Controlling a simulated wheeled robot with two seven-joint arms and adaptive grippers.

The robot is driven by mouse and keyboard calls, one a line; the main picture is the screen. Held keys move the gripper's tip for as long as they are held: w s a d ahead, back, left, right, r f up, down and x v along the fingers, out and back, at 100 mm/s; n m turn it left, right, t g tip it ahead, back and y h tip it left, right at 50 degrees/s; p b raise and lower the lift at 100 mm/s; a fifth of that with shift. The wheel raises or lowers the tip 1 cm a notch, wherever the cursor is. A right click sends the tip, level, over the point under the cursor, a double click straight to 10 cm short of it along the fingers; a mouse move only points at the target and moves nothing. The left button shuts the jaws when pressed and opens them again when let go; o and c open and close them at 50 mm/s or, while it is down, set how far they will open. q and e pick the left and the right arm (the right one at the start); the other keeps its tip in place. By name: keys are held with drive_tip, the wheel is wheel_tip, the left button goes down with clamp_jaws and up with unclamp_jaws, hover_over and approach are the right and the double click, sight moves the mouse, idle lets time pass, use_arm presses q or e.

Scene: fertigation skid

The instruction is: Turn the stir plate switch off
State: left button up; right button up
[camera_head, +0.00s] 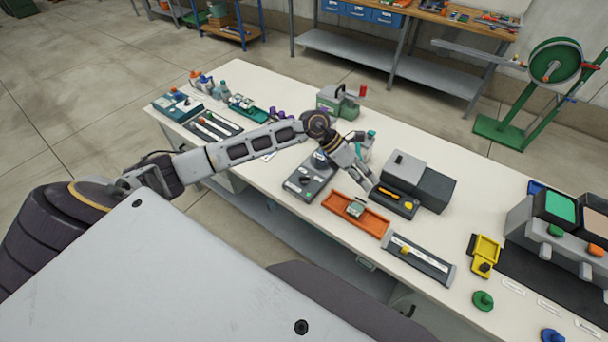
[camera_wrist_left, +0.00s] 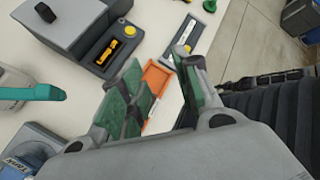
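The stir plate, a low grey box (camera_head: 305,182) with small markings on its front part, sits on the white bench left of the orange tray. Its blue-grey corner with part of a printed label shows at the lower left of the left wrist view (camera_wrist_left: 22,150). I cannot make out its switch or the switch's position. My left gripper (camera_head: 364,170) hangs over the bench, right of the stir plate and near the orange tray. In the left wrist view its green-padded fingers (camera_wrist_left: 163,75) are spread with nothing held between them. My right gripper is not in view.
A slider strip (camera_head: 420,260) lies nearer the front edge. A teal-topped bottle (camera_wrist_left: 30,94) stands close to the gripper.

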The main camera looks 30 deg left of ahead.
use_arm(q)
drive_tip(key=a+f+m+g+y, duration=0.15)
drive_tip(key=a+y, duration=0.35)
drive_tip(key=a, duration=0.7)
drive_tip(key=y, duration=0.4)
hover_over(303, 177)
drive_tip(key=shift+r, duration=0.4)
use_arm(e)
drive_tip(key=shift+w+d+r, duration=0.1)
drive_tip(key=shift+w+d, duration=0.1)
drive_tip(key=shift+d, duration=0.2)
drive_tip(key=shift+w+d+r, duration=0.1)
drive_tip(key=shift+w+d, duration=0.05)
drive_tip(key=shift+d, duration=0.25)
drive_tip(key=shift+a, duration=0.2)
use_arm(q)
wheel_tip(303, 177, down, 12)
drive_tip(key=shift+r+p, duration=0.2)
drive_tip(key=shift+p, duration=1.05)
drive_tip(key=shift+f, duration=1.05)
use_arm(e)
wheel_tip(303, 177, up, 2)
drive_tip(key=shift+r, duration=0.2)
